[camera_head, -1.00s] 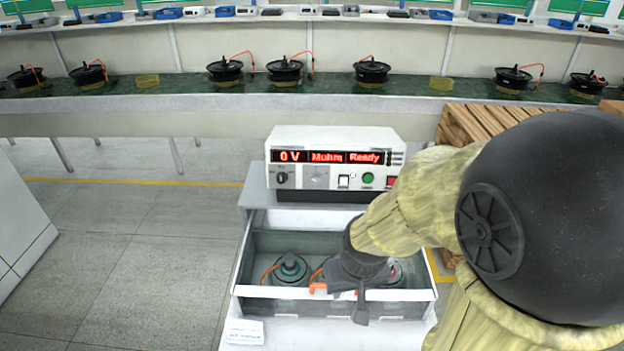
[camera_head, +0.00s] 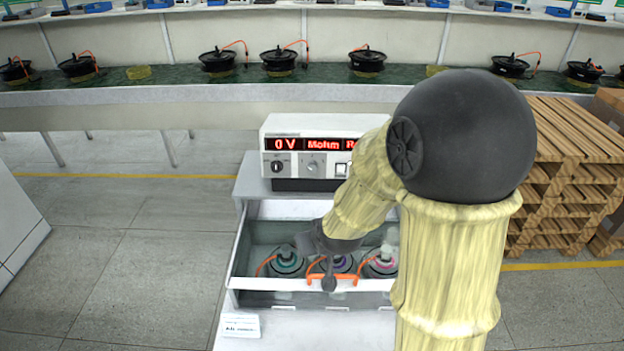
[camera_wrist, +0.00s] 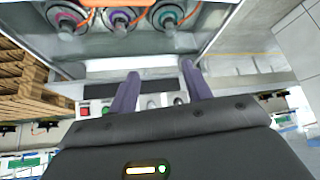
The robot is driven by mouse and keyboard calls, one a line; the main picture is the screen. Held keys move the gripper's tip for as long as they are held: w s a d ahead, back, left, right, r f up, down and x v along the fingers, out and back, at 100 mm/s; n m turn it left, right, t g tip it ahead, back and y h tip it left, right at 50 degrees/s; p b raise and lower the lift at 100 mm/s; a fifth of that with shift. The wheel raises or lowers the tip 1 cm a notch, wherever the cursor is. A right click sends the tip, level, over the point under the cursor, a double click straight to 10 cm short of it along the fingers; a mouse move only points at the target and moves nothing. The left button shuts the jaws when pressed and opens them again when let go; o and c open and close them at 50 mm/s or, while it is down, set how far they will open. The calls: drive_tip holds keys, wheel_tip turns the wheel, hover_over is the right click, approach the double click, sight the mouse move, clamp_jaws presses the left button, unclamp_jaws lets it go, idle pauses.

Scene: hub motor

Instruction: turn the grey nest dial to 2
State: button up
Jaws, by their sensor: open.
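The grey nest dial (camera_head: 312,166) is on the front panel of the white tester (camera_head: 335,128), right of a black dial (camera_head: 277,167). Its setting is too small to read. In the wrist view, the panel appears inverted, and the grey dial (camera_wrist: 153,103) shows between my two purple fingers. My gripper (camera_wrist: 160,69) is open and empty. In the head view, my dark wrist hangs over the open drawer, below and in front of the panel, apart from the dial; the fingers are not clear there. My arm covers the panel's right side.
The open drawer (camera_head: 262,299) below the tester holds hub motors with orange cables, including a green-topped motor (camera_head: 287,262). Stacked wooden pallets (camera_head: 565,150) stand at the right. A long bench with several motors runs behind. The floor at left is clear.

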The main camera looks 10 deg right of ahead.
drive_tip(key=w+f+m+t+h+b, duration=0.2)
drive_tip(key=w+t+b, duration=0.1)
drive_tip(key=w+t, duration=0.2)
drive_tip(key=w+f+m+t+h+b, duration=0.2)
drive_tip(key=w+t+h+b, duration=0.1)
drive_tip(key=w, duration=0.6)
drive_tip(key=shift+d+f+m+t+b, duration=0.2)
drive_tip(key=shift+d+m+t+b, duration=0.25)
drive_tip(key=shift+t, duration=0.75)
drive_tip(key=shift+a, duration=0.1)
